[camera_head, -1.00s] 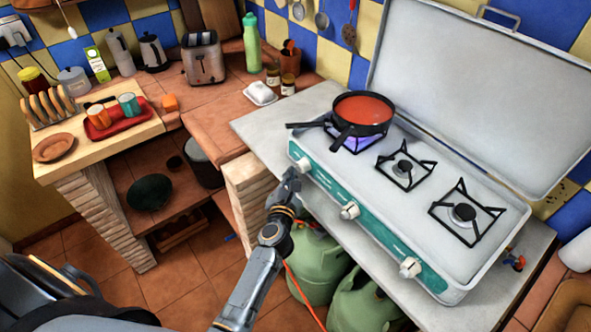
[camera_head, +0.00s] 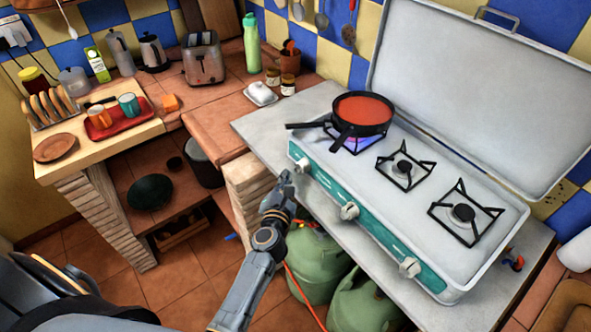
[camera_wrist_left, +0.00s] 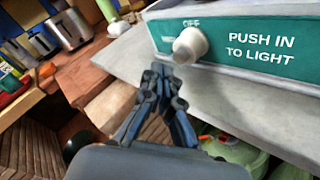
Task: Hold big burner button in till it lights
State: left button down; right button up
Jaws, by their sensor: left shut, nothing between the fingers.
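The stove (camera_head: 470,262) has a teal front panel with several white knobs. The left knob (camera_head: 303,164) sits below the burner under the pan; in the left wrist view the knob (camera_wrist_left: 188,46) is beside the words "PUSH IN TO LIGHT", with "OFF" above it. A blue-violet flame (camera_head: 356,141) shows under the black pan (camera_head: 364,121) of red sauce. My left gripper (camera_head: 286,176) is shut and empty, just in front of and below that knob, apart from it. In the left wrist view its fingertips (camera_wrist_left: 161,69) are together. My right gripper is not in view.
The middle burner (camera_head: 403,168) and right burner (camera_head: 463,213) show no flame. Green gas bottles (camera_head: 312,262) stand under the grey counter (camera_head: 268,127). The stove's raised lid (camera_head: 470,90) stands behind. A brick pillar (camera_head: 248,190) is left of my gripper.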

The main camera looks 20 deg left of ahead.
pick_arm(q)
jog(key=s, duration=0.1)
jog(key=s+a, duration=0.1)
jog(key=s, duration=0.1)
jog(key=s+a, duration=0.1)
jog(key=shift+s+a+p, duration=0.15)
jog(key=shift+a+p, duration=0.1)
jog(key=shift+p, duration=0.15)
dwell(0.4)
